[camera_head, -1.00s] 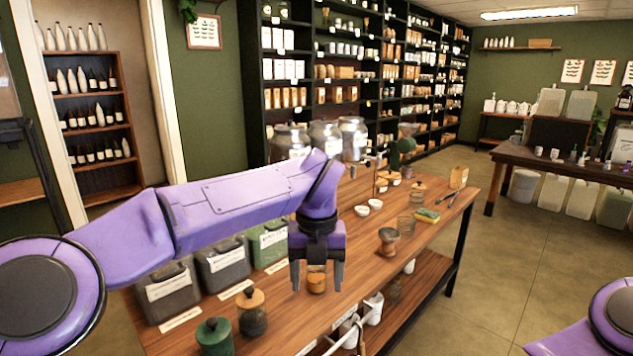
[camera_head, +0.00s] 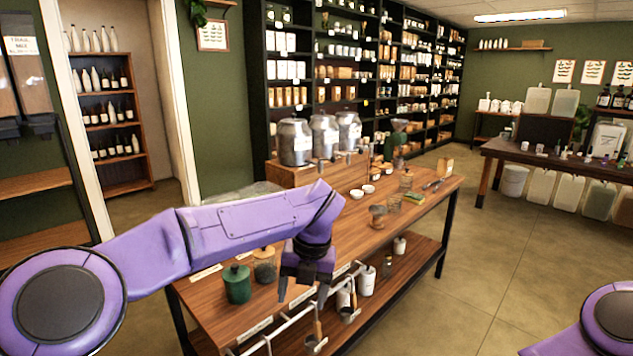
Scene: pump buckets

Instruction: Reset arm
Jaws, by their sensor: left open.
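My left arm comes in from the left, and its purple and black gripper (camera_head: 303,296) points down over the front edge of the wooden table (camera_head: 420,201). Its two dark fingers are apart, with nothing seen between them. A green lidded jar (camera_head: 237,284) and a dark jar with a wooden lid (camera_head: 265,265) stand on the table just left of the gripper. My right gripper is out of view; only a purple part of my right arm shows at the lower right edge.
Metal canisters (camera_head: 295,142) stand on a wooden riser at the table's back. Small white bowls (camera_head: 357,193) and a wooden cup (camera_head: 377,215) sit mid-table. Scoops hang from a front rail (camera_head: 290,323). The floor (camera_head: 480,260) to the right is clear. Another table (camera_head: 560,163) stands far right.

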